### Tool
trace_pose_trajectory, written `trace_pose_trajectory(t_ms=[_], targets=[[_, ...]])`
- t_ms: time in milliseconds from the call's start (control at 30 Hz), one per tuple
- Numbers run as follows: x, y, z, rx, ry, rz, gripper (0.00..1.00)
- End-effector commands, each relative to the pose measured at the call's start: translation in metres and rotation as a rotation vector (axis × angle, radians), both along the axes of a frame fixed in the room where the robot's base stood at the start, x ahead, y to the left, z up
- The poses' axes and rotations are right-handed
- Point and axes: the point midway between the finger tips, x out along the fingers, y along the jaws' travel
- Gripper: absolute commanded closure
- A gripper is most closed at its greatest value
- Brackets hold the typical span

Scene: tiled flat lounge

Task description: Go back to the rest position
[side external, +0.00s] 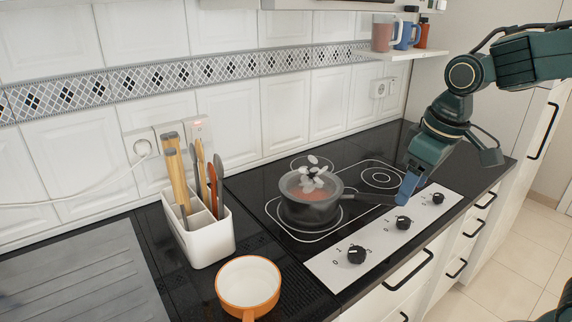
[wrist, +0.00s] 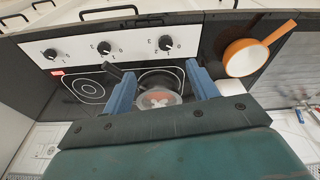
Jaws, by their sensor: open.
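My gripper (side external: 403,193) is in front of the stove's right side, its blue fingers pointing down. In the wrist view my gripper (wrist: 162,82) has its two fingers spread wide with nothing held between them. A dark pot (side external: 308,208) with a glass lid stands on the black cooktop (side external: 352,176), and steam-like white puffs hang above it. Its dark handle (side external: 368,199) reaches right, close to my fingertips; I cannot tell whether they touch. In the wrist view the pot (wrist: 158,97) shows between the fingers, partly hidden by my gripper.
An orange pan (side external: 248,285) sits on the counter at the front. A white utensil holder (side external: 205,240) stands behind it. Control knobs (side external: 403,222) line the stove's front edge. A shelf with mugs (side external: 386,37) hangs at the back right.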

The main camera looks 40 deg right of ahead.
Motion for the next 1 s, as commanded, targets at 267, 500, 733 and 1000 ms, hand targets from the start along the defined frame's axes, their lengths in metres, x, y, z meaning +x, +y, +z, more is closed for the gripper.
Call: trace_pose_trajectory(t_ms=[267,500,733,1000], targets=[[-0.046,-0.006,0.02,0.014,-0.106,-0.056,0.41],[-0.084,-0.01,0.025,0.028,-0.191,-0.102,0.41],[-0.112,-0.013,0.024,0.041,-0.257,-0.139,0.41],[-0.123,-0.014,0.022,0.046,-0.282,-0.154,0.41]])
